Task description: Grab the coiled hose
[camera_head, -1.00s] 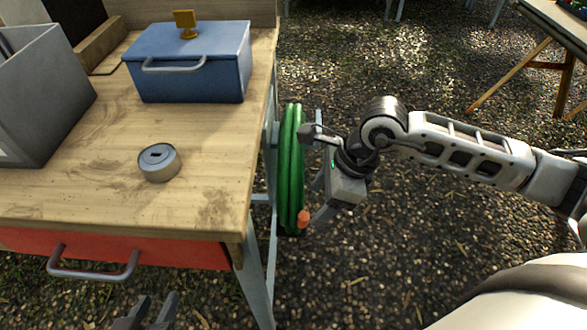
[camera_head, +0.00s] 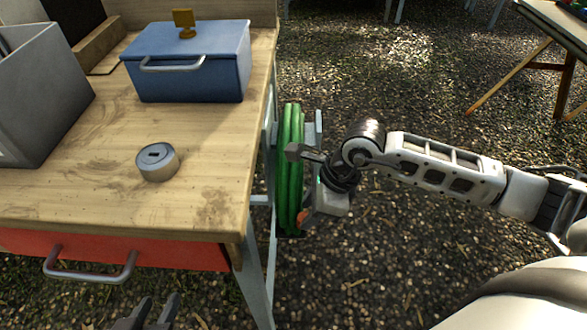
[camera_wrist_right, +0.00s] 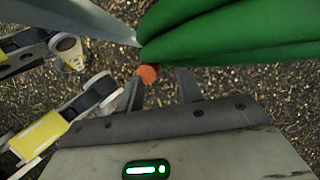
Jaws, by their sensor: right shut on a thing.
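The coiled hose (camera_head: 290,170) is green and hangs upright at the right side of the workbench. Its orange end (camera_head: 303,216) is low on the coil. In the right wrist view, the green coil (camera_wrist_right: 235,35) fills the upper right, with the orange end (camera_wrist_right: 148,74) near the fingers. My right gripper (camera_head: 308,180) is at the right side of the coil, shut on the hose; its exact contact is partly hidden. My left gripper (camera_head: 155,308) is at the bottom edge, fingers apart and empty, in front of the bench.
The workbench top (camera_head: 100,195) bears a blue box (camera_head: 190,80) with a handle, a round tin (camera_head: 157,163) and a grey bin (camera_head: 40,95). A red drawer (camera_head: 170,253) with a metal handle is below.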

